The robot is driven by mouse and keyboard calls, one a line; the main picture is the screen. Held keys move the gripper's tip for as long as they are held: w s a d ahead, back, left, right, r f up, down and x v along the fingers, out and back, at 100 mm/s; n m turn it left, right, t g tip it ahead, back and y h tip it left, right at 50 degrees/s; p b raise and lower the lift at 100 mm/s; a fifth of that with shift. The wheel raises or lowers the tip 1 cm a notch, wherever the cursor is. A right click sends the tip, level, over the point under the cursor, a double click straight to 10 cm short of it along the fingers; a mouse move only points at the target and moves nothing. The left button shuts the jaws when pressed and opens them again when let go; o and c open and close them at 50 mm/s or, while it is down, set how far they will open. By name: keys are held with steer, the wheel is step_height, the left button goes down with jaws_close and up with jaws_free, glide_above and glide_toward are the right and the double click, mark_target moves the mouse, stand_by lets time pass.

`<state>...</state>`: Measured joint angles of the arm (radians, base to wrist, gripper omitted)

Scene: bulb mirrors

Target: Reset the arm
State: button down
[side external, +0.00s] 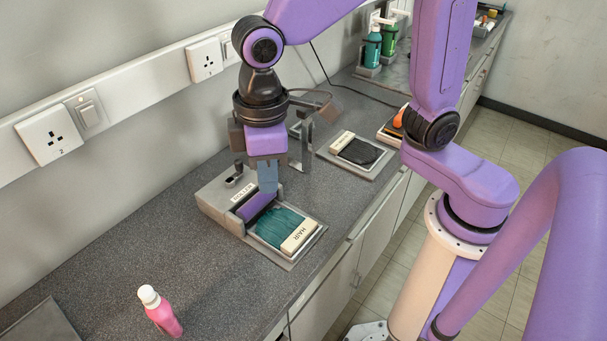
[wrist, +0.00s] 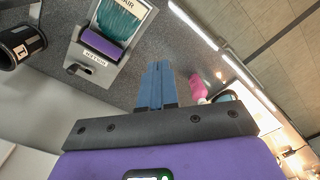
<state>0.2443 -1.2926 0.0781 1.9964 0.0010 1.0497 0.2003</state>
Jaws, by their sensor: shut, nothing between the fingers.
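My gripper (side external: 267,178) is shut with nothing between its blue fingers. In the side view it hangs over the grey counter, its fingertips in front of or just above the purple roller (side external: 256,207) of a grey stand. I cannot tell whether they touch it. In the wrist view the closed fingers (wrist: 156,88) point away over the counter, and the purple roller (wrist: 102,44) shows apart from them at the upper left. A teal pad labelled HAIR (side external: 280,226) lies on a tray at the front of the stand.
A pink bottle with a white cap (side external: 164,312) stands at the counter's front left; pink also shows in the wrist view (wrist: 197,86). A second tray with a dark pad (side external: 358,153) lies behind. Green bottles (side external: 373,47) stand farther back. Sockets (side external: 48,134) line the wall.

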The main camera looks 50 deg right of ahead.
steer(key=s+d+f+n, duration=0.1)
steer(key=s+d, duration=0.5)
steer(key=d, duration=0.2)
steer(key=s+d+f+n, duration=0.1)
steer(key=s+d+f, duration=0.1)
steer(key=s+d, duration=0.3)
steer(key=d, duration=0.4)
steer(key=shift+s+d+f+n, duration=0.15)
steer(key=shift+s+d+n, duration=0.1)
steer(key=shift+s+n, duration=0.15)
